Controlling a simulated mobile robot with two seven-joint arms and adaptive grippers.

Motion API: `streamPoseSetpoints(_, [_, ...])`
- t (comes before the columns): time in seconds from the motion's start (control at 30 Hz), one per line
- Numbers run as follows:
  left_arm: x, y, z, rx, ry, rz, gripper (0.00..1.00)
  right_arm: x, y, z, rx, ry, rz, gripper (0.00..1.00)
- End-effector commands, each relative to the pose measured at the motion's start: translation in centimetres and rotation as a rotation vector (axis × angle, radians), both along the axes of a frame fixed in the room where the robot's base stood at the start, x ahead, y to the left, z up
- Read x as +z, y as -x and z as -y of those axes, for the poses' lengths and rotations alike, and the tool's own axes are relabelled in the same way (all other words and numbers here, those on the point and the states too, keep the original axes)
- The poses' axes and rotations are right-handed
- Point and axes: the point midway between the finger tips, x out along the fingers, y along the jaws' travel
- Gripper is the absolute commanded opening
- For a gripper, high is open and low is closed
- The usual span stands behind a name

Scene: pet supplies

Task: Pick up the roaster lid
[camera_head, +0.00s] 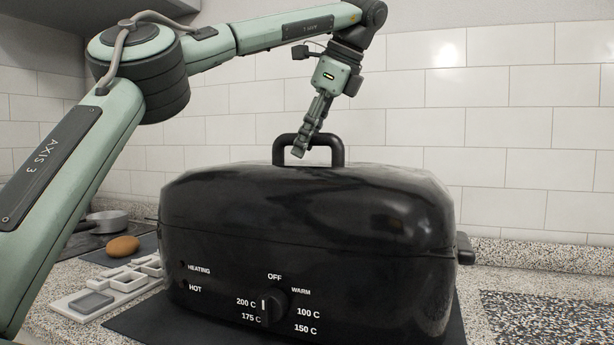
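The black roaster (200,265) stands on a dark mat on the counter. Its domed lid (390,205) sits closed on the base, with the seam visible along the front. The lid's black loop handle (338,150) stands upright on top. My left gripper (301,150) points down at the handle from above, with a finger in front of the handle's opening. It is seen from the side, and I cannot tell whether the fingers touch or grip the handle. The far finger is hidden. My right gripper is out of view.
A white tray with compartments (75,305), a brown oval item (122,246) and a grey pan (106,220) lie left of the roaster. A dark speckled board (545,318) lies at right. The tiled wall (520,120) is close behind.

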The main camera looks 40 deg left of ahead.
Motion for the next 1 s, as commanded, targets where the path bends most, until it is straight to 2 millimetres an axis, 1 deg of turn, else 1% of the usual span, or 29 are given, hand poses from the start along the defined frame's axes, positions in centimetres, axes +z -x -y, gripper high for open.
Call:
streamPoseSetpoints(0.03, [0.01, 0.00, 0.01, 0.000, 0.000, 0.000, 0.24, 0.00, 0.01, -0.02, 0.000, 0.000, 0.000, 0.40])
streamPoseSetpoints(0.23, [-0.02, 0.02, 0.02, 0.000, 0.000, -0.001, 0.00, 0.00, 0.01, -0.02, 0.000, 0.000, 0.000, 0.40])
streamPoseSetpoints(0.77, [0.13, 0.10, 0.04, 0.002, 0.001, 0.000, 0.00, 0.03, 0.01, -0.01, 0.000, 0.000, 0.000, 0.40])
streamPoseSetpoints(1.0, [0.82, 0.09, 0.00, 0.002, 0.001, 0.000, 0.00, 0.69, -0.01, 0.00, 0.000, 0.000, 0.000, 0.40])
